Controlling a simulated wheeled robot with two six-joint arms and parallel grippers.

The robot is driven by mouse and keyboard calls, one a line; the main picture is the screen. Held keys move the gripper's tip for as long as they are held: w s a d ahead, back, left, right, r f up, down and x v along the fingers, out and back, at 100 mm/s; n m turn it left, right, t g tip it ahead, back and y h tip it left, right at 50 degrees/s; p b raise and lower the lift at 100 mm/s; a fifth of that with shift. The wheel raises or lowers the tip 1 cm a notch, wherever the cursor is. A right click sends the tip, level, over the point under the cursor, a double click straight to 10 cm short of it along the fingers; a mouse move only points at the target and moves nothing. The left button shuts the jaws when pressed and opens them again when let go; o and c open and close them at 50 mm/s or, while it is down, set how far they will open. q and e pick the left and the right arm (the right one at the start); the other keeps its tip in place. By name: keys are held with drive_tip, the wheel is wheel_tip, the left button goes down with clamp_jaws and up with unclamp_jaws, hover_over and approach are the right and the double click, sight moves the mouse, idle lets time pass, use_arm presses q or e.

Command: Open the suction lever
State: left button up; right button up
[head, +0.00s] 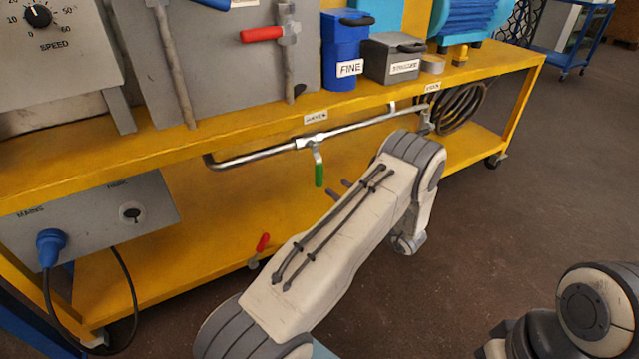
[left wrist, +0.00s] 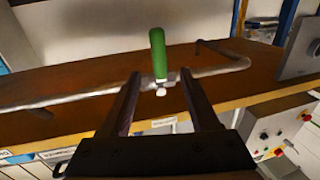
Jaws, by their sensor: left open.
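The green-handled lever (head: 319,175) hangs straight down from a valve on the metal pipe (head: 256,157) under the bench's upper shelf. I take it as the suction lever, but the small tag (head: 316,117) above it is too blurred to read surely. In the left wrist view the green handle (left wrist: 158,52) points up in the picture. My left gripper (head: 340,187) is open and empty; its dark fingertips show just right of the handle. In the left wrist view its fingers (left wrist: 161,76) spread either side of the valve end, apart from the lever.
A red lever (head: 262,242) sits low by the yellow bench's bottom shelf, and another red lever (head: 262,34) is on the grey panel above. A coiled hose (head: 462,105) hangs at right. A blue plug (head: 51,246) is at lower left.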

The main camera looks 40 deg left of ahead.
sight(322, 177)
use_arm(q)
drive_tip(key=a+b, duration=0.1)
drive_tip(key=a, duration=0.1)
drive_tip(key=w+a+b, duration=0.1)
drive_tip(key=a, duration=0.2)
drive_tip(key=a+b, duration=0.1)
drive_tip(key=a, duration=0.2)
drive_tip(key=shift+w+a, duration=0.2)
drive_tip(key=shift+w, duration=0.15)
drive_tip(key=shift+w+a, duration=0.15)
drive_tip(key=shift+a, duration=0.4)
drive_tip(key=shift+r, duration=0.1)
clamp_jaws()
idle(0.4)
